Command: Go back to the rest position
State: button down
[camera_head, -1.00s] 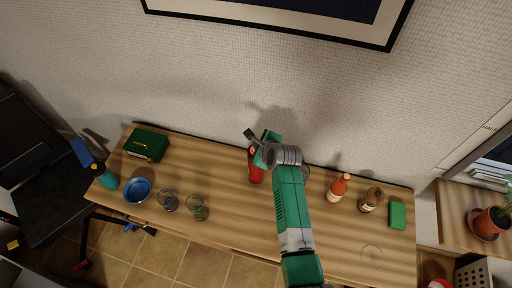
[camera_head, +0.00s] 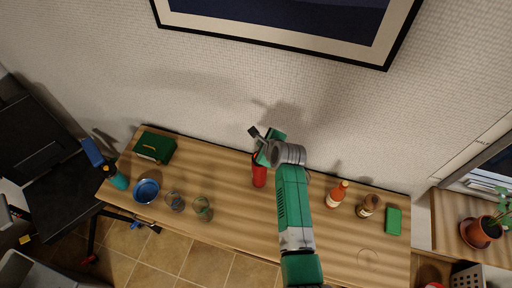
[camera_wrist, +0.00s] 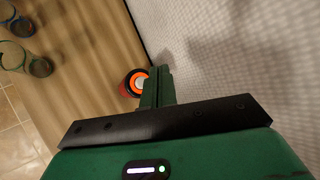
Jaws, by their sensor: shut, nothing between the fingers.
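My arm reaches up over the wooden table in the head view, with my gripper (camera_head: 264,155) above the back middle of the table, close to the wall. In the wrist view the narrow green fingers (camera_wrist: 156,87) are together with nothing between them. A red bottle (camera_head: 259,176) stands upright just below the gripper, partly hidden by it. In the wrist view the bottle's top (camera_wrist: 135,83) shows beside the fingers; I cannot tell whether they touch.
On the right are a sauce bottle (camera_head: 337,193), a brown jar (camera_head: 368,205) and a green block (camera_head: 393,221). The wall (camera_head: 215,85) is close behind.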

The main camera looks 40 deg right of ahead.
jog(key=w+a+r+n+t, duration=0.2)
jog(key=a+r+n, duration=0.3)
jog(key=r, duration=0.6)
jog(key=w+a+r+n+t+h, duration=0.1)
jog(key=w+a+r+n+t, duration=0.3)
jog(key=r, duration=0.7)
jog(key=w+a+r+n+t, duration=0.1)
jog(key=a+r+n, duration=0.5)
jog(key=r, duration=0.5)
jog(key=s+a+r+n+t+y, duration=0.1)
jog(key=s+a+r+n+t, duration=0.25)
jog(key=a+r, duration=0.4)
jog(key=s+a+r+n+t, duration=0.2)
jog(key=s+a+r+n, duration=0.25)
jog(key=r, duration=0.55)
jog(key=s+a+r+n+t+y, duration=0.2)
jog(key=s+a+r+n+t, duration=0.1)
jog(key=s+a+r+n, duration=0.4)
jog(key=s+a+r, duration=0.2)
jog(key=s+r, duration=0.2)
jog(key=s, duration=0.2)
jog(key=shift+t+y, duration=0.3)
jog(key=shift+t, duration=0.05)
